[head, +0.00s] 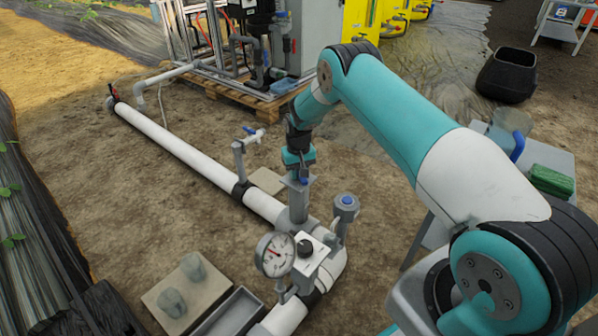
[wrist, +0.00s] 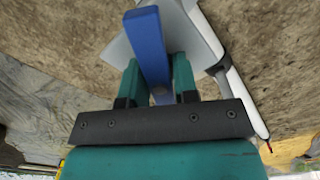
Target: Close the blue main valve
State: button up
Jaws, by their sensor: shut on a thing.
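The blue main valve's lever (wrist: 148,45) is a flat blue bar between the two teal fingers of my gripper (wrist: 157,82) in the wrist view. My gripper is shut on it. In the head view my gripper (head: 298,162) points down at the top of a grey upright fitting (head: 298,205) on the white main pipe (head: 185,150). Only a small bit of the blue lever (head: 304,181) shows there, below the fingers. The valve body is mostly hidden, and I cannot tell how far the lever is turned.
A pressure gauge (head: 275,254) and a black knob (head: 304,247) stand close in front. A blue-capped fitting (head: 346,205) is just right. A small blue-handled tap (head: 253,133) rises behind left. A side table (head: 548,160) stands right. Open soil lies left of the pipe.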

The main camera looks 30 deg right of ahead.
jog(key=m, duration=0.6)
jog(key=shift+m, duration=0.4)
jog(key=m, duration=0.6)
jog(key=o, duration=1)
notch_tip(320, 180, up, 10)
jog(key=p, duration=0.7)
jog(key=shift+r+p, duration=0.1)
jog(key=shift+p, duration=0.3)
